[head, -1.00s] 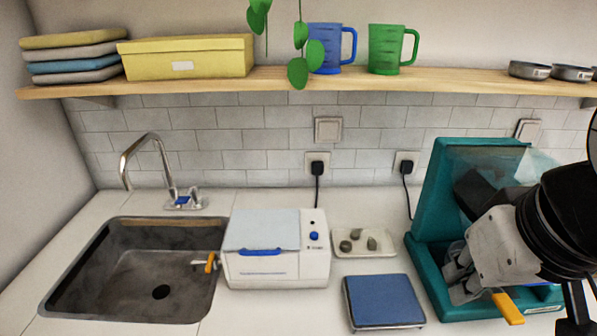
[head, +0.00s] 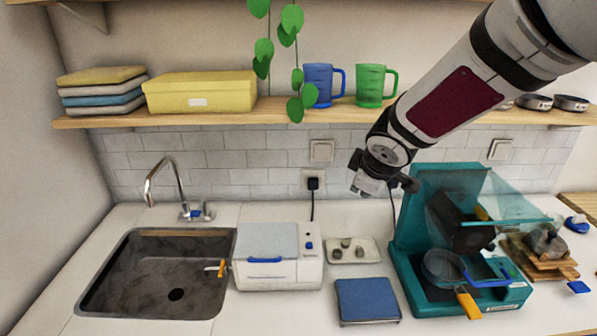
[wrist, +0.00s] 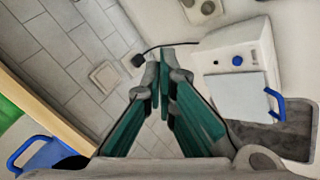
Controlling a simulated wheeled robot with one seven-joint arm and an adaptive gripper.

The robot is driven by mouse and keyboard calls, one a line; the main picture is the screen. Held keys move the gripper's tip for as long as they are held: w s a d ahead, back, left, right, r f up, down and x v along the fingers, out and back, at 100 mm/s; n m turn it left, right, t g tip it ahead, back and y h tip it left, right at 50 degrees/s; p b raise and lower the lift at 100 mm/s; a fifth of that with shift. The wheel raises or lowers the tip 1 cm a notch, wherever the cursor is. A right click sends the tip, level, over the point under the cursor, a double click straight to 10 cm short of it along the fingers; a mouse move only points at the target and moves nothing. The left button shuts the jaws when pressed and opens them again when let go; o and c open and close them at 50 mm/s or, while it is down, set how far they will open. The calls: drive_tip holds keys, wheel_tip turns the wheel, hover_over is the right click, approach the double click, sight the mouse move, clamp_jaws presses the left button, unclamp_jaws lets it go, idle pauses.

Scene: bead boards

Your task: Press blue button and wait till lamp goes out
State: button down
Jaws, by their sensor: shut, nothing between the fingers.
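The white box-shaped appliance (head: 307,270) stands on the counter right of the sink. Its blue button (head: 309,245) is on the right of its top, with a small dark spot above it that may be the lamp; I cannot tell whether it is lit. In the wrist view the blue button (wrist: 238,61) is right of my fingers, beside the appliance's pale lid (wrist: 238,98). My gripper (head: 367,188) is shut and empty, raised in front of the tiled wall, right of the appliance and apart from it. Its fingertips (wrist: 163,62) meet in the wrist view.
A tray with stones (head: 372,250), a blue-topped scale (head: 367,300) and a teal machine (head: 407,258) stand right of the appliance. A sink (head: 100,290) is to its left. The shelf (head: 220,117) with mugs and a hanging plant runs above. A black plug and cord (head: 313,190) hang behind.

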drive_tip(key=w+a+f+n+y+p, duration=0.1)
drive_tip(key=a+f+n+y+p, duration=0.15)
drive_tip(key=a, duration=0.25)
drive_tip(key=n+g+y+p, duration=0.1)
drive_tip(key=n+y+p, duration=0.1)
drive_tip(key=n+y, duration=0.15)
hover_over(307, 246)
wheel_tip(307, 246, down, 3)
drive_tip(key=shift+b, duration=0.3)
wheel_tip(307, 246, down, 6)
drive_tip(key=b, duration=0.4)
drive_tip(key=shift+w+r, duration=0.1)
drive_tip(key=shift+w, duration=0.05)
drive_tip(key=shift+f+b, duration=1.1)
drive_tip(key=shift+f, duration=0.4)
drive_tip(key=shift+s, duration=0.2)
drive_tip(key=shift+f, duration=0.4)
